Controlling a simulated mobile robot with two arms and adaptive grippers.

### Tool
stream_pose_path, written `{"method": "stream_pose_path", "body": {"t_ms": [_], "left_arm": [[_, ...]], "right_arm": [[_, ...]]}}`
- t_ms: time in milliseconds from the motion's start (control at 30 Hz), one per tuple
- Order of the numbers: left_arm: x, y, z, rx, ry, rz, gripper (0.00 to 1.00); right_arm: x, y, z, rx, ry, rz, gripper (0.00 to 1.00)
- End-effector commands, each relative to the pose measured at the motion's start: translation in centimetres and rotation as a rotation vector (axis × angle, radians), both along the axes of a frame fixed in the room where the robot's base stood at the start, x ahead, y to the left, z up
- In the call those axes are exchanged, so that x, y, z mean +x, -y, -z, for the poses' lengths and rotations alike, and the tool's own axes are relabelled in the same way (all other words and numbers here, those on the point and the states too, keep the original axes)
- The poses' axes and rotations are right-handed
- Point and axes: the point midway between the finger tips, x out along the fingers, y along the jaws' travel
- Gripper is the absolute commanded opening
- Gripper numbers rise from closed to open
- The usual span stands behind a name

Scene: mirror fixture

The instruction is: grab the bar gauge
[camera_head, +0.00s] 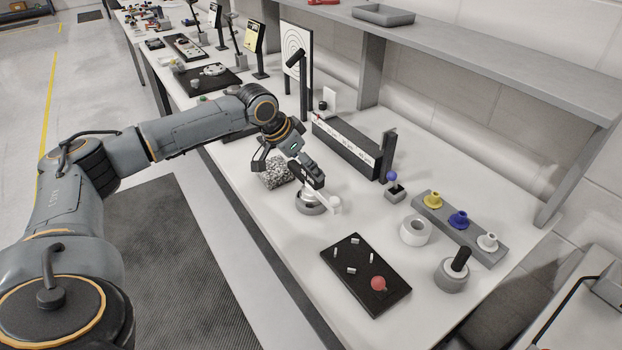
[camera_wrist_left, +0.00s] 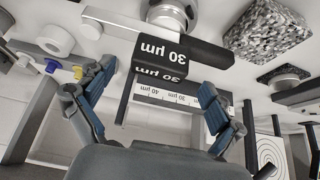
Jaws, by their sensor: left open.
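The bar gauge (camera_wrist_left: 190,52) is a black block with white "30 µm" labels, upside down in the left wrist view. It lies beyond my open fingertips, near the top of that view, and appears to sit over a round grey base (camera_wrist_left: 172,14). In the head view the dark bar gauge (camera_head: 308,174) is close beside my left gripper (camera_head: 282,158), over the round base (camera_head: 311,204). My left gripper also shows in the left wrist view (camera_wrist_left: 155,100), its two fingers spread with nothing between them. Contact with the gauge is not visible. My right gripper is not in view.
A long black rack (camera_head: 345,147) with white labels stands behind. A speckled block (camera_head: 274,174) lies beside my gripper. A black plate (camera_head: 345,292) with a red ball, a white ring (camera_head: 415,231) and a grey strip (camera_head: 487,250) with coloured knobs are to the right. A shelf (camera_head: 480,50) overhangs the back.

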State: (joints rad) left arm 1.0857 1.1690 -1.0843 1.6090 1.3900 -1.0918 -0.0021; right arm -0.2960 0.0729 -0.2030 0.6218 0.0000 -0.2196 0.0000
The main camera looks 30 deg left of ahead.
Motion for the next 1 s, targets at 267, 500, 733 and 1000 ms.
{"method": "stream_pose_path", "body": {"t_ms": [267, 500, 733, 1000], "left_arm": [[1.5, 0.8, 2.5, 0.0, 0.0, 0.0, 0.93], [1.5, 0.8, 2.6, 0.0, 0.0, 0.0, 0.88], [1.5, 0.8, 2.6, 0.0, 0.0, 0.0, 0.41], [1.6, 0.8, 2.5, -0.001, 0.002, 0.0, 0.11]], "right_arm": [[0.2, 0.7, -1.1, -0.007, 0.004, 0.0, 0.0], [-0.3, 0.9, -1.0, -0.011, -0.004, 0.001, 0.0], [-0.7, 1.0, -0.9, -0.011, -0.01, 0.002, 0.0], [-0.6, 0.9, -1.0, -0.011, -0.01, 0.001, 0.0]]}}
